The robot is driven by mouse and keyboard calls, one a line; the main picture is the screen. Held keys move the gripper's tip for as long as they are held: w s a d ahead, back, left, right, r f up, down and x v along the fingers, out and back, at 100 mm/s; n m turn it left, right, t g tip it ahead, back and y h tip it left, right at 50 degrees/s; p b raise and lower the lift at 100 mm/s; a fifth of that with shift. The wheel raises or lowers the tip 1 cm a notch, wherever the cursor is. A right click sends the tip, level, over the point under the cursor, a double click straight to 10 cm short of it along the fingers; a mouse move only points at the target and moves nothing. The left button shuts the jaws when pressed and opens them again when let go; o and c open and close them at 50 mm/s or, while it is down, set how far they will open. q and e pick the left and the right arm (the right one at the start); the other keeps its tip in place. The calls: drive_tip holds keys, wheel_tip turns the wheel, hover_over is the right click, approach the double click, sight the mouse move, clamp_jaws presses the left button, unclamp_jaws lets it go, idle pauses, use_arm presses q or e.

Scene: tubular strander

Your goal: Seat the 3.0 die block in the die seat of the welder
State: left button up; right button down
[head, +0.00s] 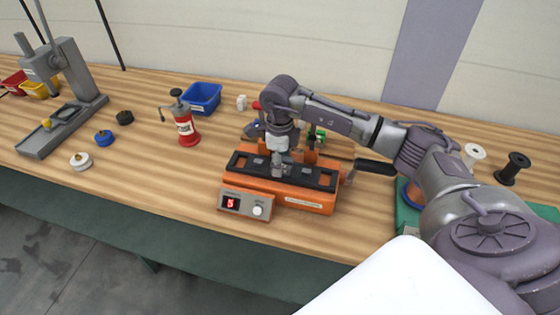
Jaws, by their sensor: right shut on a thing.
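The orange welder (310,200) stands on the bench in the middle of the head view, with a dark top plate and a display box at its front left. My right gripper (279,160) points down at the middle of the dark top, where the die seat appears to be. It is shut on a small grey block, apparently the 3.0 die block (278,171), at or just above the top. The fingers cover much of the block and the seat. I cannot read its marking or tell whether it is seated. My left gripper is out of view.
A red dispenser bottle (185,126) and a blue bin (203,97) stand left of the welder. A grey press (65,90) and several small round pieces are farther left. A black lever (375,167) sticks out right of the welder. Two spools stand at the right.

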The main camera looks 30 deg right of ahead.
drive_tip(key=shift+s+f, duration=0.1)
drive_tip(key=shift+f, duration=0.15)
drive_tip(key=c, duration=0.8)
unclamp_jaws()
drive_tip(key=shift+s, duration=0.1)
drive_tip(key=shift+o, duration=1.1)
drive_tip(key=shift+f, duration=0.1)
